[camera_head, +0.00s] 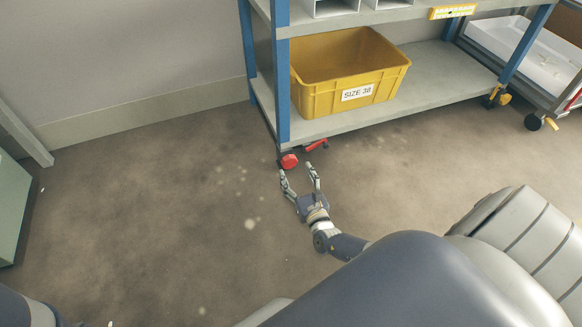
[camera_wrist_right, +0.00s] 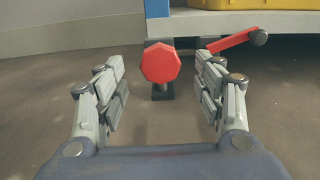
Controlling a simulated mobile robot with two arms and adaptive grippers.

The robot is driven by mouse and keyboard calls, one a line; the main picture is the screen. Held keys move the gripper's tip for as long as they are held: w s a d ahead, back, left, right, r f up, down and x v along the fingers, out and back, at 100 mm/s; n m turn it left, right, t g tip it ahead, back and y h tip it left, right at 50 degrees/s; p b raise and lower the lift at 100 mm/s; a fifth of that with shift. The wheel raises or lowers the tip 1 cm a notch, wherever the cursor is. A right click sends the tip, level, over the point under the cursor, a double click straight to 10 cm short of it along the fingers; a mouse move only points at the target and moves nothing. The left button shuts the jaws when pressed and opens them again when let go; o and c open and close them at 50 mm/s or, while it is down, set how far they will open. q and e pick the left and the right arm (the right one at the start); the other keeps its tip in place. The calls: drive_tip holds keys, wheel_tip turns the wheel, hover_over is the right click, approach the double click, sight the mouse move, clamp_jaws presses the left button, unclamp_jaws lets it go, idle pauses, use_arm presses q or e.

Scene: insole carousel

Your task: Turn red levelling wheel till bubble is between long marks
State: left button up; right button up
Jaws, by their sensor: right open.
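The red levelling wheel (camera_head: 289,161) sits low at the near-left foot of the blue-posted shelf. In the right wrist view the red wheel (camera_wrist_right: 160,63) is eight-sided and stands above a dark foot (camera_wrist_right: 162,91). My right gripper (camera_head: 300,179) is open and empty, with its fingers pointing at the wheel. In the wrist view the wheel shows between and beyond the two fingers of the gripper (camera_wrist_right: 162,90), apart from both. A yellow level (camera_head: 453,12) is on the shelf's front edge; its bubble is too small to read. My left gripper is not in view.
A red lever (camera_head: 316,145) with a dark knob (camera_wrist_right: 259,37) sticks out just right of the wheel, close to my right finger. A yellow bin (camera_head: 335,98) marked SIZE 38 stands on the lower shelf (camera_head: 440,82). The floor (camera_head: 150,210) to the left is clear.

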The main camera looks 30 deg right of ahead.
sight(290, 163)
drive_tip(key=b+x, duration=0.1)
drive_tip(key=x, duration=0.4)
drive_tip(key=shift+w+b, duration=0.1)
drive_tip(key=shift+b, duration=0.3)
drive_tip(key=c, duration=1)
